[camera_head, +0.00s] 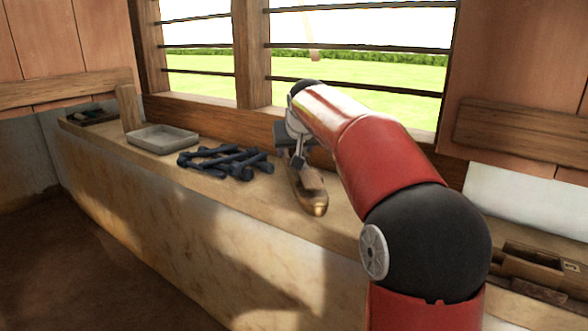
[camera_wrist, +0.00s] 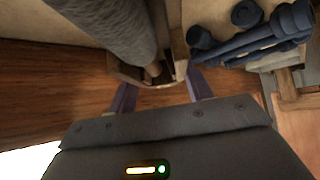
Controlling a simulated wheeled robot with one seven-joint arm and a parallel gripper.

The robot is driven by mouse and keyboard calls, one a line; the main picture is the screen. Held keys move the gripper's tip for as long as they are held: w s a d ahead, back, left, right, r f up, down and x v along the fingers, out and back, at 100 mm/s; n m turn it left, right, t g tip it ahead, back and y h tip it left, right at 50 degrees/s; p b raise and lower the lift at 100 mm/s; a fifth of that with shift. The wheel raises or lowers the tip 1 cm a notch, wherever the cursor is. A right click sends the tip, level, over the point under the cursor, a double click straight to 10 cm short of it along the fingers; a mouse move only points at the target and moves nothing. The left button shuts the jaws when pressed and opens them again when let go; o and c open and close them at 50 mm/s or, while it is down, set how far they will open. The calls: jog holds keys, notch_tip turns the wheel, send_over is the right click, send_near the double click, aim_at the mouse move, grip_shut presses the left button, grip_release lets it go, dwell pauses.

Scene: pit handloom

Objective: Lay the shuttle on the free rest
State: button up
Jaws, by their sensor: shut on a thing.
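The shuttle (camera_head: 309,192) is a brown wooden boat shape with a shiny brass-coloured tip pointing towards the head camera. My gripper (camera_head: 297,158) is shut on it from above, over the ledge. In the wrist view my gripper (camera_wrist: 157,90) has a finger on each side of the shuttle's hollow wooden body (camera_wrist: 180,45). A grey wound cylinder (camera_wrist: 108,28) seems to lie along the shuttle. Whether the shuttle touches the ledge is unclear. Dark blue knobbed pieces (camera_head: 228,162) lie left of the shuttle; I cannot tell whether any of them is a rest.
The long pale ledge (camera_head: 225,205) runs under the barred window. A grey tray (camera_head: 162,139), an upright wooden post (camera_head: 129,108) and a dark box (camera_head: 92,116) stand farther left. A wooden frame piece (camera_head: 540,266) and white cloth (camera_head: 525,205) are at the right.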

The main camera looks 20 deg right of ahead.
jog(key=shift+f+b, duration=0.45)
jog(key=shift+f, duration=1.4)
jog(key=shift+f, duration=0.15)
jog(key=o, duration=1.2)
jog(key=shift+c, duration=0.2)
